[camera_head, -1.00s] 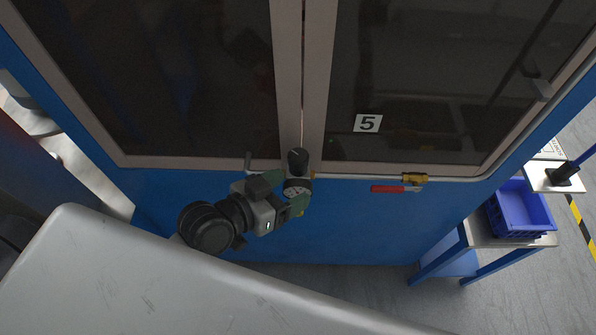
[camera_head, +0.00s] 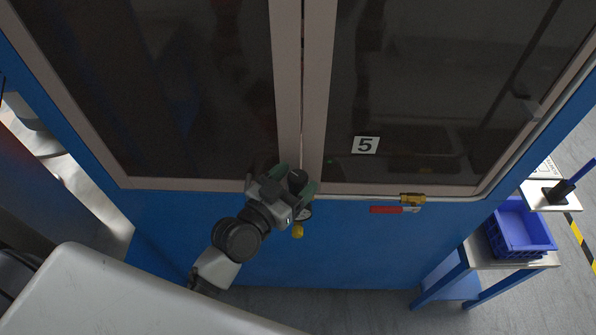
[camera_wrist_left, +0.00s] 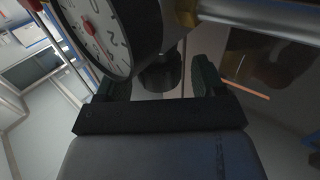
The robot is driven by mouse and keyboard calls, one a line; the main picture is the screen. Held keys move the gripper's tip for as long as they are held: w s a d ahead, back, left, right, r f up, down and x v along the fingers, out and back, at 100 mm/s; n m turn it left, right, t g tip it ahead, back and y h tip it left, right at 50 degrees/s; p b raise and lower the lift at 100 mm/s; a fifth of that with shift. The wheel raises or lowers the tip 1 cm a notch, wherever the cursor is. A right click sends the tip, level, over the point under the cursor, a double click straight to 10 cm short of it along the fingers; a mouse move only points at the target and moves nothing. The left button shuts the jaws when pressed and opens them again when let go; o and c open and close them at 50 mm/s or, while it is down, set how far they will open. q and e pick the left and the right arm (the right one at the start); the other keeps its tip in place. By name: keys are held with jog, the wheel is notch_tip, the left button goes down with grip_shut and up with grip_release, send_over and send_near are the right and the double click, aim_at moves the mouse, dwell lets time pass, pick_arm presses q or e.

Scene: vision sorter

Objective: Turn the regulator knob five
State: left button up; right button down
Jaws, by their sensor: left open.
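The black regulator knob (camera_head: 297,178) stands at the lower edge of the cabinet doors, left of the label 5 (camera_head: 365,145). My left gripper (camera_head: 297,184) is open, with its green fingers on either side of the knob. In the left wrist view the dark knob (camera_wrist_left: 160,72) lies between the two fingers; whether they touch it I cannot tell. The round gauge (camera_head: 304,213) is partly hidden by my gripper. In the left wrist view its white dial with a red needle (camera_wrist_left: 95,28) is close at the upper left. My right gripper is not in view.
A valve with a red handle (camera_head: 394,210) is on the pipe to the right. A yellow part (camera_head: 297,231) hangs below the gauge. A blue crate (camera_head: 519,228) sits on a side bench at the right.

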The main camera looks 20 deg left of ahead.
pick_arm(q)
jog(key=shift+w+d, duration=0.2)
jog(key=shift+w, duration=0.4)
jog(key=c, duration=0.9)
jog(key=m+g+h+b, duration=0.1)
jog(key=m+h+b, duration=0.1)
jog(key=h+b, duration=0.1)
jog(key=m+g+h+b, duration=0.2)
jog(key=b, duration=0.3)
jog(key=shift+f+h+b, duration=0.15)
jog(key=shift+h+b, duration=0.25)
jog(key=shift+m+g+b, duration=0.3)
jog(key=shift+g, duration=0.1)
jog(key=shift+r, duration=0.25)
